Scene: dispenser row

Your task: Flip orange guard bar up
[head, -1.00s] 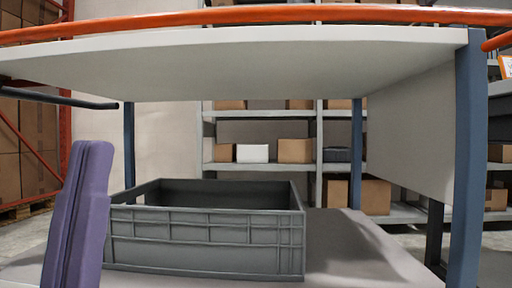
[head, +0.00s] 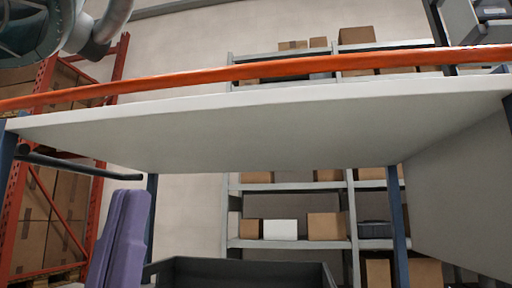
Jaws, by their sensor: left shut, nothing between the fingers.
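The orange guard bar (head: 270,70) runs across the whole width in the head view, just above the front edge of a pale upper board (head: 260,135). It slopes up to the right in the picture, and both its ends are cut off. My right gripper is not in view.
A dark rod (head: 70,164) sticks out below the board at the left. A grey crate (head: 240,270) sits low in the bay. Blue posts (head: 398,225) and a side panel (head: 465,200) bound the bay. Shelves with boxes (head: 327,226) stand behind. The space between the gripper and the bar looks clear.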

